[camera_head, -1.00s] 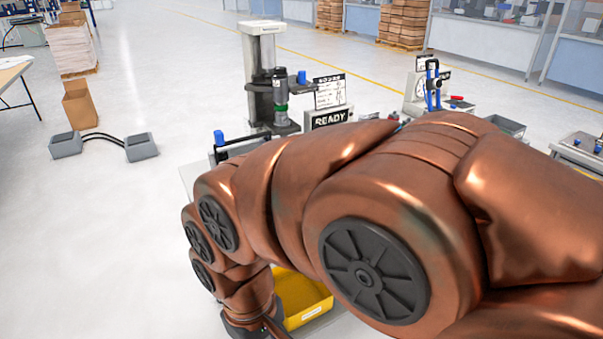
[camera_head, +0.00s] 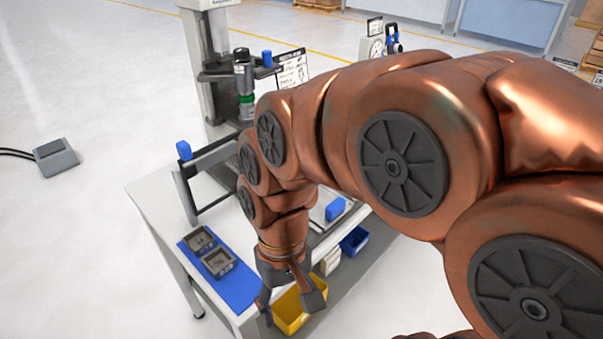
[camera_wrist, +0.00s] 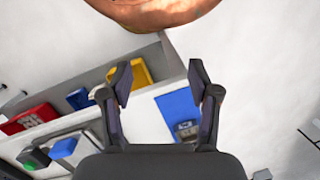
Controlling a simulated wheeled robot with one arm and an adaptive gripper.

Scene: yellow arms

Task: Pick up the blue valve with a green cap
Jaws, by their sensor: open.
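My gripper (camera_head: 290,298) is open and empty, pointing down over the front edge of the workbench. In the wrist view its two fingers (camera_wrist: 160,82) are spread with nothing between them. A green rounded piece (camera_wrist: 36,158) shows at the lower left of the wrist view, next to a blue block (camera_wrist: 62,148). I cannot tell whether either is the blue valve with a green cap. In the head view a blue piece (camera_head: 336,208) lies on the bench right of my arm. My arm hides part of the bench top.
A blue mat (camera_head: 238,292) with two small grey trays (camera_head: 218,262) lies on the bench's left part. A yellow bin (camera_head: 290,312) and a blue bin (camera_head: 354,240) sit below the front edge. A press stand (camera_head: 208,65) rises at the back. A red bin (camera_wrist: 30,118) shows in the wrist view.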

